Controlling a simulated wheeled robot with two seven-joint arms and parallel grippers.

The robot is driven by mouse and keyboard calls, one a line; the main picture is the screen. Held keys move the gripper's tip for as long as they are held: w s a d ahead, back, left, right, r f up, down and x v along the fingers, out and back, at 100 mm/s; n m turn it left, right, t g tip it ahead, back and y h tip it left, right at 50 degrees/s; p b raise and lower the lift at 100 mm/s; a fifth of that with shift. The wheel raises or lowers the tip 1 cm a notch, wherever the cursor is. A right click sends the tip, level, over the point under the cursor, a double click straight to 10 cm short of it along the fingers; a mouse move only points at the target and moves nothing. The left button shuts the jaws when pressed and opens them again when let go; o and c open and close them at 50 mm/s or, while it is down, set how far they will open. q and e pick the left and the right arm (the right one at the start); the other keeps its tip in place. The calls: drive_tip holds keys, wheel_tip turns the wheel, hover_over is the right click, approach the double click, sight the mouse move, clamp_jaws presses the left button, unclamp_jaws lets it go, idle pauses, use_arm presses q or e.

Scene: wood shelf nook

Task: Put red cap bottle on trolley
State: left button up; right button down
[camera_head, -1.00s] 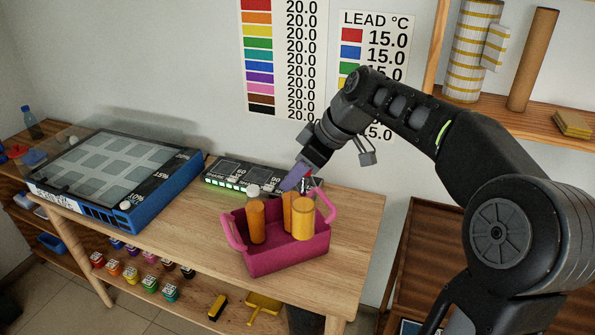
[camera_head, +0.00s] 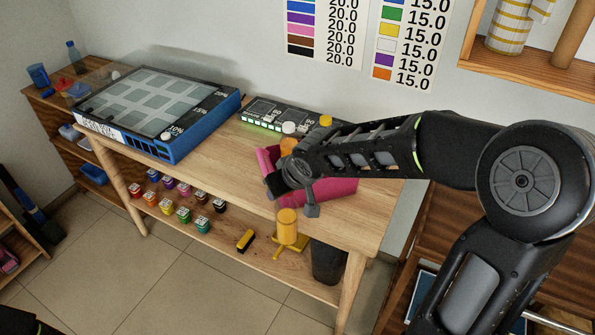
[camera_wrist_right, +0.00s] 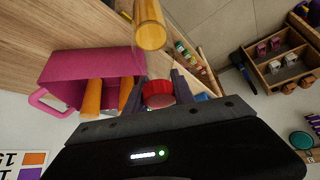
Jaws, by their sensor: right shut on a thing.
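My right gripper (camera_head: 281,190) is shut on the red cap bottle (camera_head: 287,226), whose amber body hangs below it by the table's front edge. In the right wrist view the red cap (camera_wrist_right: 158,93) is between the fingers, with the amber body (camera_wrist_right: 150,28) beyond it. The pink basket (camera_head: 337,191) stands on the table, partly hidden by my right arm. It holds other amber bottles (camera_wrist_right: 91,97), one white-capped, one yellow-capped. No trolley can be made out for certain; a wooden unit with compartments (camera_wrist_right: 268,75) shows in the right wrist view. My left gripper is not in view.
The wooden table (camera_head: 225,147) carries a blue-sided device (camera_head: 178,145) and a dark panel with green lights (camera_head: 262,123). Small paint pots and a yellow stand (camera_head: 292,247) sit on its lower shelf. The tiled floor (camera_head: 130,270) in front is mostly clear.

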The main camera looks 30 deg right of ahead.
drive_tip(key=a+f, duration=0.3)
drive_tip(key=a, duration=0.2)
drive_tip(key=shift+w+f+m, duration=0.2)
drive_tip(key=shift+w+m, duration=0.15)
drive_tip(key=shift+m, duration=0.05)
drive_tip(key=shift+a+r, duration=0.1)
drive_tip(key=shift+r, duration=0.05)
